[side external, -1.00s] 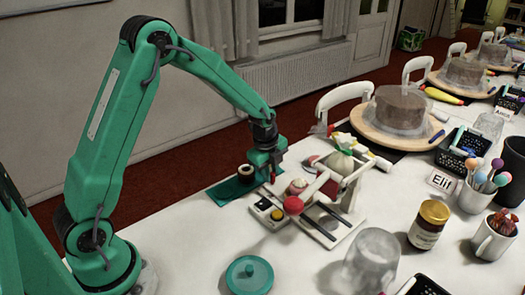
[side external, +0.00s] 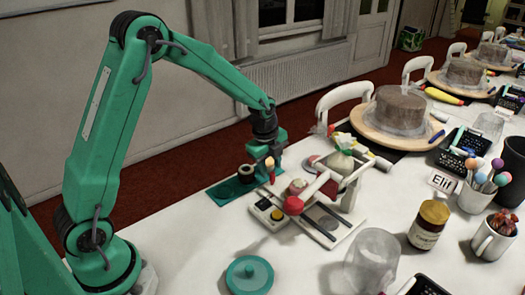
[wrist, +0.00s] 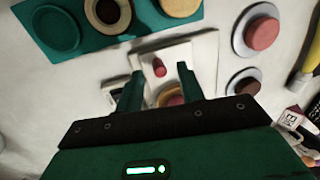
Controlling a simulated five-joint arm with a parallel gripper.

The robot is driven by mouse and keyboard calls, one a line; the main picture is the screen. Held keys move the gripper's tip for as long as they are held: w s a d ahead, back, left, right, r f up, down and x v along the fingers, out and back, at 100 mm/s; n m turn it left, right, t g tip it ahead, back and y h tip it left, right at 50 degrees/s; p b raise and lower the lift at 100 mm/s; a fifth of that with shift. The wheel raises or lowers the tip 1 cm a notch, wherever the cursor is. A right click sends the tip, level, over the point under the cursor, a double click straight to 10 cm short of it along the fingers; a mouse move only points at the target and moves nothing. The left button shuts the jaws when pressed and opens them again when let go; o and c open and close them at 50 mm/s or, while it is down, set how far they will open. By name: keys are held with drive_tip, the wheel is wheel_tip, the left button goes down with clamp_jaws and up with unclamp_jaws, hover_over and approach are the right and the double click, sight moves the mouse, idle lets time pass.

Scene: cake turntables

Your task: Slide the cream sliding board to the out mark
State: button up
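A white-cream slide frame (side external: 352,196) with dark rails stands on the table. A pale board (side external: 317,187) slants across it, with a red knob (side external: 293,205) at its near left end; I take this for the cream sliding board. In the wrist view a pale board (wrist: 178,52) carries a short red peg (wrist: 159,67). My gripper (side external: 270,172) hangs up and left of the frame. In the wrist view its fingers (wrist: 158,80) are apart, with the peg showing between them; contact cannot be told. I cannot make out the out mark.
A green lid (side external: 249,275), a clear cup (side external: 372,260) and a jar (side external: 429,225) stand nearer. The table's front left is mostly free.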

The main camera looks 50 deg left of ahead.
drive_tip(key=shift+r, duration=2.2)
drive_tip(key=shift+r, duration=0.15)
drive_tip(key=s+d+r+n+t, duration=0.2)
drive_tip(key=s+d+r+n, duration=0.1)
drive_tip(key=s+r+n, duration=0.75)
drive_tip(key=s+d+r+n+t, duration=0.1)
drive_tip(key=s+r+n, duration=0.2)
drive_tip(key=s+n, duration=0.4)
drive_tip(key=shift+s+t, duration=0.3)
drive_tip(key=shift+s, duration=3.8)
drive_tip(key=shift+n, duration=0.25)
